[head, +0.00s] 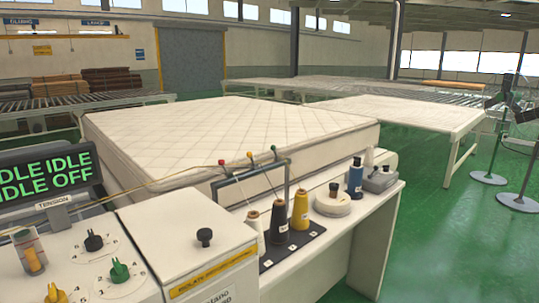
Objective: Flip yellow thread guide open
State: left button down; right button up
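A dark bar on a post (250,173) stands above the side table and carries three small ball-tipped guides. The yellow-tipped thread guide (250,155) is the middle one, between a red-tipped guide (221,162) and a green-tipped guide (274,148). It is too small to tell whether it is open or shut. Below are a white thread cone (253,228), a black cone (279,218) and a yellow cone (300,210), side by side on a dark mat. A thin yellowish thread runs from near the bar to the left. Neither of my grippers is in view.
A quilted mattress (220,125) lies behind the bar. At the left are a control box with knobs and a display (45,172) reading IDLE and OFF.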

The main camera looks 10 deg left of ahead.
aim_at(248, 154)
jog(key=i+l, duration=0.3)
jog(key=i+l+u, duration=0.1)
jog(key=i+l, duration=0.15)
jog(key=l, duration=0.2)
jog(key=i+l, duration=0.25)
jog(key=l, duration=0.15)
